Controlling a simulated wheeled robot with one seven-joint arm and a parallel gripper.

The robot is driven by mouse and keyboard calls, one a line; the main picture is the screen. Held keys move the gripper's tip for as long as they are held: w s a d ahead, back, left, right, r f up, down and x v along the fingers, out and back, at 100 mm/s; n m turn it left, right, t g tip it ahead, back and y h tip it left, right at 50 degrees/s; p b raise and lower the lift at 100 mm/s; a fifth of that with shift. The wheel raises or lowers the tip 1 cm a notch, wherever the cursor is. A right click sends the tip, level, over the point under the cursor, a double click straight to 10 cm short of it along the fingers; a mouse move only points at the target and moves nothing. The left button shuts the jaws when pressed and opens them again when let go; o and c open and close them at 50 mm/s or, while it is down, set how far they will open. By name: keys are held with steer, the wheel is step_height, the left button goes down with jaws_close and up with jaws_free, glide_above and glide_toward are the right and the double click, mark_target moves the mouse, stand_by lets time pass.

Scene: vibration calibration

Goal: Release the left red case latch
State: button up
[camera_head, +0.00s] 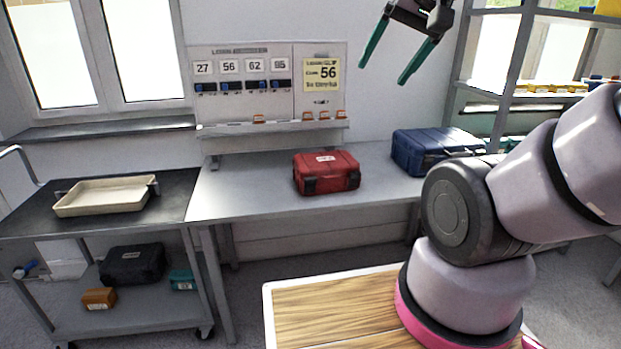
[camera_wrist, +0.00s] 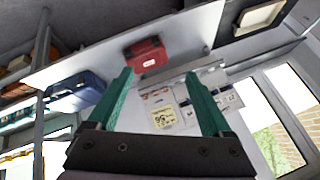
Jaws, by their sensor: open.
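The red case (camera_head: 326,174) sits closed on the grey workbench, near its middle. Two dark latches show on its front: the left latch (camera_head: 309,186) and the right latch (camera_head: 353,180). Both look small, and I cannot tell their exact position. My gripper (camera_head: 388,64) is open and empty, high above the bench and up and to the right of the case. In the wrist view my gripper's green fingers (camera_wrist: 160,82) are spread apart, and the red case (camera_wrist: 147,54) shows beyond them, well away and not touched.
A blue case (camera_head: 436,150) stands right of the red one on the workbench (camera_head: 245,190). Behind is a panel with number cards (camera_head: 243,68) and a yellow note (camera_head: 322,76). A cart at left holds a beige tray (camera_head: 108,195). The bench left of the red case is clear.

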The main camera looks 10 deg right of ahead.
steer(key=w+n+g, duration=0.1)
steer(key=w+g, duration=0.1)
steer(key=w, duration=1.2)
steer(key=n+g+h, duration=0.2)
steer(key=n+g, duration=0.2)
steer(key=g, duration=0.1)
glide_above(310, 178)
step_height(310, 178, down, 31)
step_height(310, 178, down, 11)
steer(key=shift+d+f, duration=0.1)
steer(key=shift+f, duration=0.1)
